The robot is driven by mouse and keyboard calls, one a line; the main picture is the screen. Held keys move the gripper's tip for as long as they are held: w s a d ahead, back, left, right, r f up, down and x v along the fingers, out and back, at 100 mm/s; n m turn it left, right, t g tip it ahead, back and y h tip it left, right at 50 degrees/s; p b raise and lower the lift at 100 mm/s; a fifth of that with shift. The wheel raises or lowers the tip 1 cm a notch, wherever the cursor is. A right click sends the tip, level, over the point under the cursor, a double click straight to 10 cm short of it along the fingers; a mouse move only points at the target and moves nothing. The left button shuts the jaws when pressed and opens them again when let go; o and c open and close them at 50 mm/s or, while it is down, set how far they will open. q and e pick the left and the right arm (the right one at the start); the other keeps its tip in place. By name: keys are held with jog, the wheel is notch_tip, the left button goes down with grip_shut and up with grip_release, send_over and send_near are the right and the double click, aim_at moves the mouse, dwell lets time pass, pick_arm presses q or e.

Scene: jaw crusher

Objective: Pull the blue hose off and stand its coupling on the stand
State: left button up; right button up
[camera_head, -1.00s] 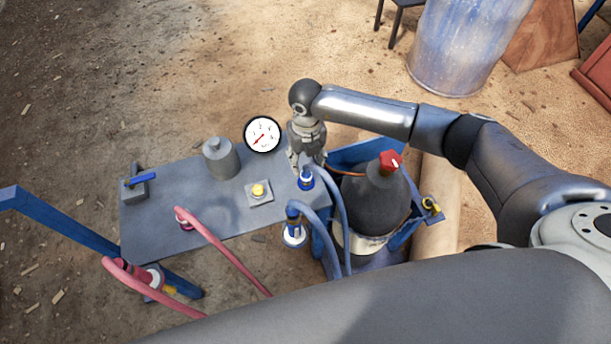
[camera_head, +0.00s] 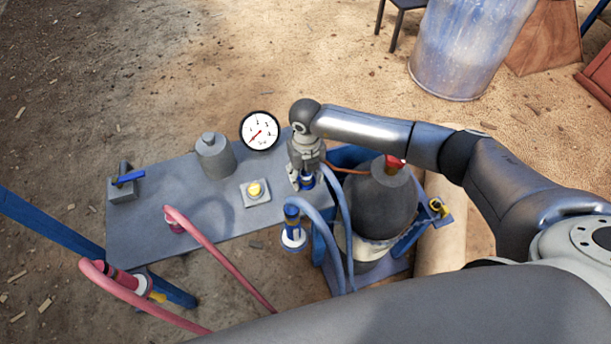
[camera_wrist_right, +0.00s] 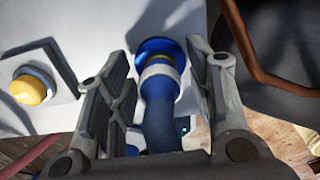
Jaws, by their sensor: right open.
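A blue coupling (camera_wrist_right: 158,70) with a white and a yellow band stands on the grey table; a blue hose (camera_wrist_right: 160,125) runs from it. In the wrist view my right gripper (camera_wrist_right: 160,75) is open, one finger on each side of the coupling, with gaps visible. In the head view my right gripper (camera_head: 307,182) comes down over this coupling and partly hides it. A second blue hose (camera_head: 318,212) ends in a coupling (camera_head: 292,216) above a white and blue disc (camera_head: 293,240) at the table's front right corner. My left gripper is not in view.
Pink hoses (camera_head: 215,252) lie left. A dark gas bottle (camera_head: 382,210) with a red valve stands close right of the gripper.

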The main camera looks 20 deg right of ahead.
dwell(0.8)
grip_shut()
jog(key=shift+r, duration=0.2)
jog(key=shift+r+p, duration=2.35)
jog(key=shift+r, duration=0.5)
